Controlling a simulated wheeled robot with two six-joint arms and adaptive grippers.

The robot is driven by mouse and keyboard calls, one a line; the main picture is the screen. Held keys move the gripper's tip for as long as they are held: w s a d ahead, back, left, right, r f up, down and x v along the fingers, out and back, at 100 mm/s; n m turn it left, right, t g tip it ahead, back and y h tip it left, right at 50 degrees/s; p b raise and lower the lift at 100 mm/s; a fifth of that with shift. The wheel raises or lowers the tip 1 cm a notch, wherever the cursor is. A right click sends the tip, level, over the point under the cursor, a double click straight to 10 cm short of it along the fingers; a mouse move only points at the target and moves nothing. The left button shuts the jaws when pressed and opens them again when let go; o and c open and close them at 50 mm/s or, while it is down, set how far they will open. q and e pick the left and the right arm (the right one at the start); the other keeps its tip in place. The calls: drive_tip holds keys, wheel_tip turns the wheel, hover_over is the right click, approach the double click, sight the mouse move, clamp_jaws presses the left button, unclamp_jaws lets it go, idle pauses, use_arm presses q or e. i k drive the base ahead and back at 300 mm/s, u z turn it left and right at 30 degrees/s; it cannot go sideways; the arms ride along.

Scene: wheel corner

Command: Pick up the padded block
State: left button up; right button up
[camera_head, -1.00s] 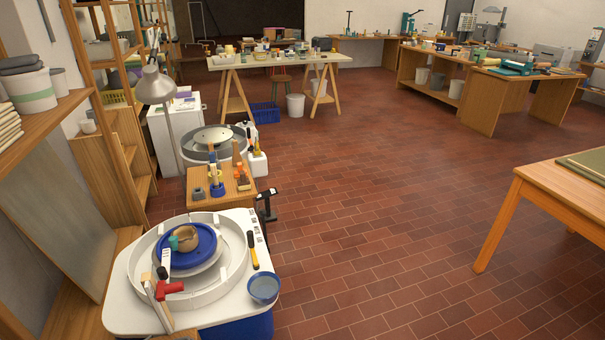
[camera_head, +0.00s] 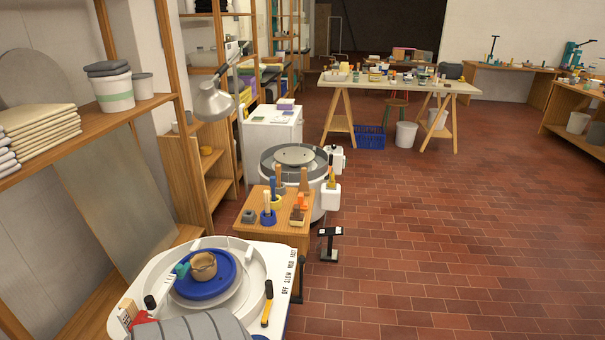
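I cannot tell for certain which thing is the padded block. Small items stand on the wooden side table (camera_head: 290,243): a brown block (camera_head: 297,215) with an orange piece (camera_head: 303,201) by it, a small grey block (camera_head: 249,217), and a blue holder (camera_head: 268,217) with upright tools. A brown clay bowl (camera_head: 203,266) sits on the blue bat (camera_head: 218,285) of the near pottery wheel, with a teal tool touching its left side. Neither gripper is in view. A grey ribbed shape at the bottom edge hides the front of the wheel.
A yellow-handled tool (camera_head: 267,304) lies on the wheel's right rim. A desk lamp (camera_head: 213,101) and a second wheel (camera_head: 294,158) stand behind the side table. A black pedal stand (camera_head: 329,244) is on the floor. Brick floor to the right is open.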

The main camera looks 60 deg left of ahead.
sight(297, 218)
drive_tip(key=u, duration=0.55)
drive_tip(key=i, duration=1)
drive_tip(key=u, duration=0.75)
